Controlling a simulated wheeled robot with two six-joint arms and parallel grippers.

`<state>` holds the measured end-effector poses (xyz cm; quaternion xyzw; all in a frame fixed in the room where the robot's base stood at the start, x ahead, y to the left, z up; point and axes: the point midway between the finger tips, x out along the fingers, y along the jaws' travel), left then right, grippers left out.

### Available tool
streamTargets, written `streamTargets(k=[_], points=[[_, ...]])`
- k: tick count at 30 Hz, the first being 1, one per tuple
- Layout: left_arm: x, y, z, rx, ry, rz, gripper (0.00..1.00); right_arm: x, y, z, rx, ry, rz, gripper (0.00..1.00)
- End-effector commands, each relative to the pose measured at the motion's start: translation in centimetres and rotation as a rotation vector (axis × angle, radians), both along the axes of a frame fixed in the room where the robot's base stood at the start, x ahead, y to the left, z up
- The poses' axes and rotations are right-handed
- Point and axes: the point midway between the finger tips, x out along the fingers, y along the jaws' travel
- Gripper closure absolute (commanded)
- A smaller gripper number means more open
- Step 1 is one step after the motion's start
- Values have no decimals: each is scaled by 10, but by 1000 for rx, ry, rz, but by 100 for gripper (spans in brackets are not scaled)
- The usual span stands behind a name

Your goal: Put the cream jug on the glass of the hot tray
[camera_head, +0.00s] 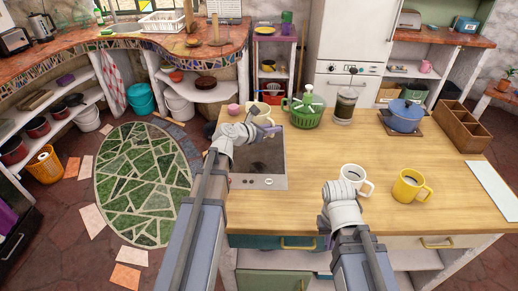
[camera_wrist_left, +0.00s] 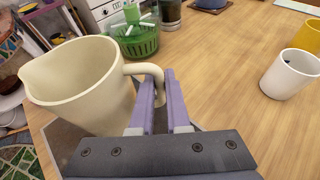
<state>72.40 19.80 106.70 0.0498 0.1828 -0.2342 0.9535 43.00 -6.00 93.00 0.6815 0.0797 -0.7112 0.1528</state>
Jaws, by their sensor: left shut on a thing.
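The cream jug (camera_wrist_left: 85,85) has its handle between the purple fingers of my left gripper (camera_wrist_left: 160,100), which is shut on it. In the head view the jug (camera_head: 257,108) is largely hidden behind my left gripper (camera_head: 268,128), at the far end of the hot tray. The hot tray (camera_head: 238,181) has a dark glass top (camera_head: 262,158) and a front strip with controls. In the wrist view the jug looks upright; whether its base touches anything is hidden. My right gripper (camera_head: 328,241) is low at the counter's front edge, mostly hidden by its wrist.
A white mug (camera_head: 352,180) and a yellow mug (camera_head: 410,186) stand right of the tray. A green salad spinner (camera_head: 305,112), a French press (camera_head: 345,105), a blue pot (camera_head: 404,117) and a wooden crate (camera_head: 460,127) stand further back. The middle counter is clear.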

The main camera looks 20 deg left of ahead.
Motion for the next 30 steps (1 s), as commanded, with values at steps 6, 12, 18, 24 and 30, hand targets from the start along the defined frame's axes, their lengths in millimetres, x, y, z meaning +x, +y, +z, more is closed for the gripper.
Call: streamTargets(k=[6,12,18,24,30], points=[[0,1,-33,1,0,0,100,0,0,-33,0,0,0,100],[0,1,-60,1,0,0,100,0,0,-60,0,0,0,100],[0,1,-60,1,0,0,100,0,0,-60,0,0,0,100],[0,1,-76,1,0,0,100,0,0,-76,0,0,0,100],[0,1,-98,1,0,0,100,0,0,-99,0,0,0,100]])
